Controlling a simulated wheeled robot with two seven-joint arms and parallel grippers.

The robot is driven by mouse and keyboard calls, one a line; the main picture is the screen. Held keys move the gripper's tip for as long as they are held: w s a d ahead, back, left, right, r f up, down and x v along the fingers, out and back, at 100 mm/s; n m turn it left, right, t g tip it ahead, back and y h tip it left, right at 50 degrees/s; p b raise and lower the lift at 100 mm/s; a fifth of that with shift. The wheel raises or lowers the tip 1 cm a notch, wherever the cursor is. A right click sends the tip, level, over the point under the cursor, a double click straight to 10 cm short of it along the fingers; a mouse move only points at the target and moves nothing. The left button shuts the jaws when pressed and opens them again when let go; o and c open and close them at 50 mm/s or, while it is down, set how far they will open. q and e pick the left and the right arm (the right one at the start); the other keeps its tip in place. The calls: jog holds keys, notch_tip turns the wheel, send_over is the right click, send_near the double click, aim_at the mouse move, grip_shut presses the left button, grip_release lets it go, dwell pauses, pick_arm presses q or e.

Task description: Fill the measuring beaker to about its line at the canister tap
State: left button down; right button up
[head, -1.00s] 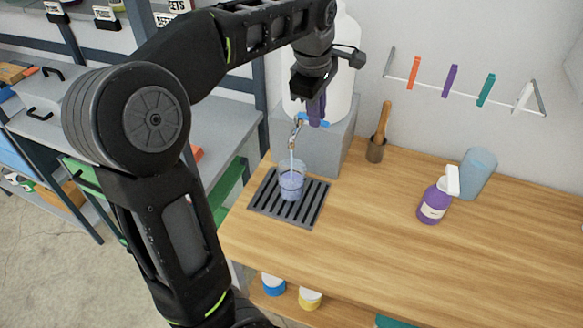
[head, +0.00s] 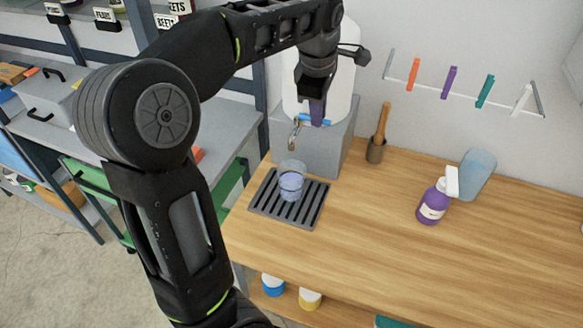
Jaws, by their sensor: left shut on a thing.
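The clear measuring beaker (head: 291,181) stands upright on the dark drip grate (head: 262,205), under the tap spout (head: 295,132). Bluish liquid fills much of it; I cannot make out its line. No stream shows between spout and beaker. The white canister (head: 345,85) stands on a grey block behind the tap, partly hidden by my left arm. My left gripper (head: 316,114) is at the tap above the spout, shut on the blue tap lever (head: 302,118), which is partly hidden by the fingers. My right gripper is not in view.
A rail with coloured clips (head: 450,82) is on the wall. The counter's middle is clear.

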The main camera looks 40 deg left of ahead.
pick_arm(q)
jog(key=shift+w+n, duration=0.1)
jog(key=shift+n, duration=0.2)
jog(key=shift+r, duration=0.1)
jog(key=c, duration=1.3)
grip_release()
jog(key=shift+w, duration=0.1)
jog(key=shift+c, duration=0.2)
